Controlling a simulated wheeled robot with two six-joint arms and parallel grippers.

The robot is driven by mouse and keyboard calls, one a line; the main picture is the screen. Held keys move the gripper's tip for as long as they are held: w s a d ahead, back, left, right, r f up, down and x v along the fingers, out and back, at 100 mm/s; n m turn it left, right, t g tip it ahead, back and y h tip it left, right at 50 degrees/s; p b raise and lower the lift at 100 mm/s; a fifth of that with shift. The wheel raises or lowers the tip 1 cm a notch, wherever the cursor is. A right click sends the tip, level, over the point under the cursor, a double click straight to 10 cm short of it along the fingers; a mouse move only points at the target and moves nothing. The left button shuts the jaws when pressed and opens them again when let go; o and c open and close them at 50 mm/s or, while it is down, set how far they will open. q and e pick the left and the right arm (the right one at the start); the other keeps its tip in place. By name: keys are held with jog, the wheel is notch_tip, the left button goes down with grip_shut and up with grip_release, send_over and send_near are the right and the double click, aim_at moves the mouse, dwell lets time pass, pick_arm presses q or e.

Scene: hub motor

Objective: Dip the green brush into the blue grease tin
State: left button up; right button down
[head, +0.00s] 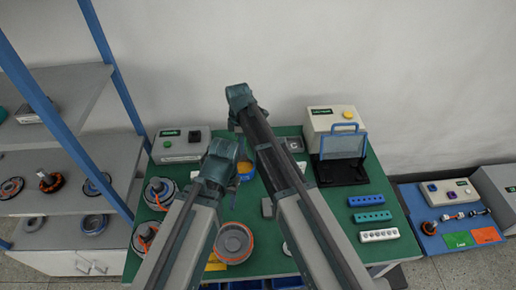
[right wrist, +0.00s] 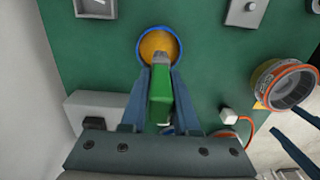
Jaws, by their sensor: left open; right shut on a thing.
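The green brush (right wrist: 160,100) is held between the two fingers of my right gripper (right wrist: 161,76) in the right wrist view. Its grey tip overlaps the near part of the orange-yellow grease in the round blue grease tin (right wrist: 179,40). I cannot tell whether the tip touches the grease or is above it. The tin (head: 246,176) shows partly in the head view, between my arms.
A grey box with a green label (head: 180,144) stands at the bench's back left. Round motor parts (head: 234,243) lie at left and front. A shelf rack (head: 52,165) stands left.

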jog(key=shift+w, duration=0.15)
pick_arm(q)
jog(key=shift+d+f+b, duration=0.15)
jog(key=shift+f+b, duration=1.95)
jog(key=shift+b, duration=0.05)
pick_arm(e)
jog(key=shift+f, duration=2.1)
jog(key=shift+f, duration=0.1)
pick_arm(q)
jog(key=shift+f+b, duration=2.6)
pick_arm(e)
jog(key=shift+f, duration=2.5)
pick_arm(q)
jog(key=shift+r, duration=0.15)
pick_arm(e)
jog(key=shift+r, duration=0.15)
notch_tip(320, 180, up, 8)
jog(key=p, duration=0.8)
jog(key=shift+r+p, duration=0.15)
jog(key=shift+p, duration=0.15)
pick_arm(q)
notch_tip(320, 180, up, 8)
jog(key=shift+r, duration=0.1)
